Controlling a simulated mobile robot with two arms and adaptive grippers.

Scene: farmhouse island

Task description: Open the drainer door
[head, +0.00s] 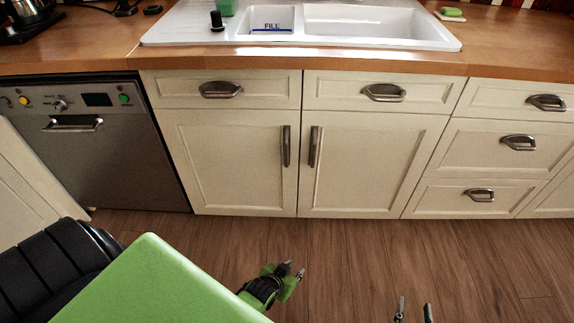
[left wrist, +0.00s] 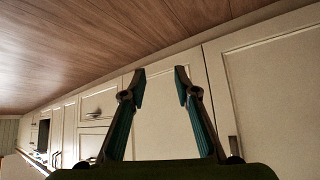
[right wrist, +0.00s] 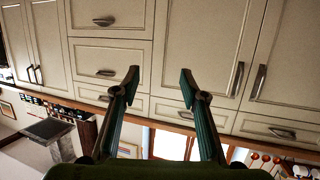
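No door is labelled as the drainer door. Two cream cabinet doors, left (head: 229,160) and right (head: 367,162), are shut below the sink (head: 380,25), with vertical metal handles, left (head: 286,146) and right (head: 314,146), side by side near their meeting edges. The left door is nearer the ribbed draining board (head: 188,22). My left gripper (head: 292,271) is open and empty, low in front of the doors and apart from them; its fingers also show in the left wrist view (left wrist: 159,71). My right gripper (head: 413,309) is open and empty, further right; it also shows in the right wrist view (right wrist: 160,71).
A steel dishwasher (head: 105,155) is shut at the left. Drawers (head: 500,143) stand at the right, and shallow drawer fronts lie above the doors. The wooden floor (head: 350,255) before the doors is clear. The wooden counter edge (head: 300,62) runs above.

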